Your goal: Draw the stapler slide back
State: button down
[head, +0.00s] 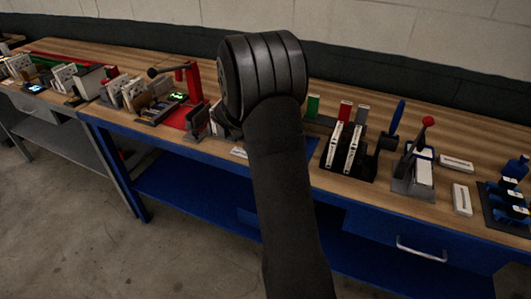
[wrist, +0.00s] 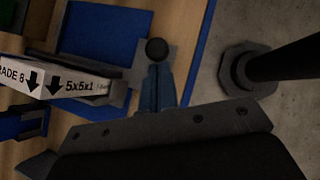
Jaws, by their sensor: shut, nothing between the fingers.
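My gripper (wrist: 158,72) shows in the wrist view as two narrow blue-grey fingers, shut together with nothing between them. A round black knob (wrist: 157,50) sits just past their tips. I cannot tell whether they touch. A grey plate (wrist: 172,25) lies behind the knob, at the edge of a blue mat; it looks like part of the stapler slide, but I cannot be sure. A white filter box (wrist: 66,78) printed "5x5x1" lies left of the fingers, its end in a grey bracket. In the head view my arm hides the gripper and the knob.
The wooden bench (head: 336,188) carries a red press (head: 193,85) at left. At right are a black rack (head: 352,165) with white boxes and a red-knobbed tool (head: 428,122). The bench's front edge is close to the gripper, with concrete floor (wrist: 215,75) beyond.

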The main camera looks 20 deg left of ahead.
jog(key=shift+d, duration=0.1)
jog(key=d, duration=0.8)
jog(key=shift+d, duration=0.25)
jog(key=a, duration=0.1)
jog(key=s+a+r, duration=0.1)
jog(key=a, duration=0.1)
jog(key=s+a, duration=0.1)
jog(key=shift+a+r, duration=0.25)
jog(key=shift+a, duration=0.1)
jog(key=v, duration=0.9)
jog(key=shift+d, duration=0.15)
